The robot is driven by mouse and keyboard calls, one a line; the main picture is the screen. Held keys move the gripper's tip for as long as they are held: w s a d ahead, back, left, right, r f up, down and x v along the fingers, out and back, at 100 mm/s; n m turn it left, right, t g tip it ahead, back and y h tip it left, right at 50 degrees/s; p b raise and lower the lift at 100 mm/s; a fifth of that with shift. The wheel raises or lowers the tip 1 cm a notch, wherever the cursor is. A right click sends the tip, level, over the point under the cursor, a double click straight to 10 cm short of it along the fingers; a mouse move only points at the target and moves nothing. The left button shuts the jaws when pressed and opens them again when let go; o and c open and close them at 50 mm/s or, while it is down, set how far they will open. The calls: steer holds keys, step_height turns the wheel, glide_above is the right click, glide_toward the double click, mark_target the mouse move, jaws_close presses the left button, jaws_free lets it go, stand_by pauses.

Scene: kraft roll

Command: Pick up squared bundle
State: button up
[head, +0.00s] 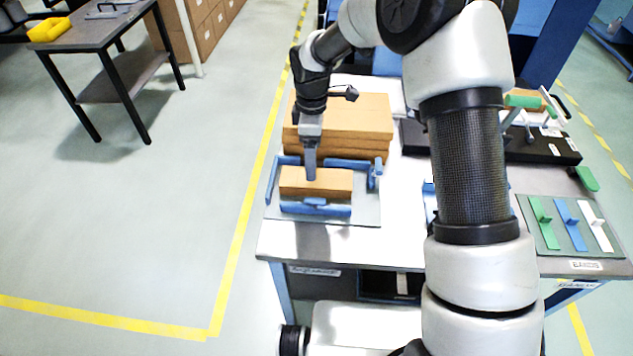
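A tan, kraft-brown rectangular bundle (330,189) lies in a jig with blue guides (317,210) on a grey plate at the table's front left. It appears to be the squared bundle. My gripper (311,176) points down at the bundle's top, left of its middle. Its fingertips overlap the far part of the bundle in this view. I cannot tell whether they touch it or are above it. Only one finger shows clearly, so the opening between the fingers is hidden.
A stack of brown boards (365,125) stands right behind the jig. My arm crosses the table's middle. A black fixture with green-handled clamps (545,145) and a panel with green, blue and white levers (568,225) lie to the right. The table's front-left corner is bare.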

mark_target(330, 183)
step_height(330, 183, down, 5)
steer(key=shift+w+d+f, duration=0.15)
steer(key=shift+f, duration=0.75)
steer(key=shift+w+d+f, duration=0.1)
steer(key=shift+f, duration=0.75)
steer(key=shift+w+d+f, duration=0.15)
steer(key=shift+f, duration=0.75)
steer(key=shift+c, duration=0.3)
steer(key=shift+r, duration=0.1)
steer(key=c, duration=1.3)
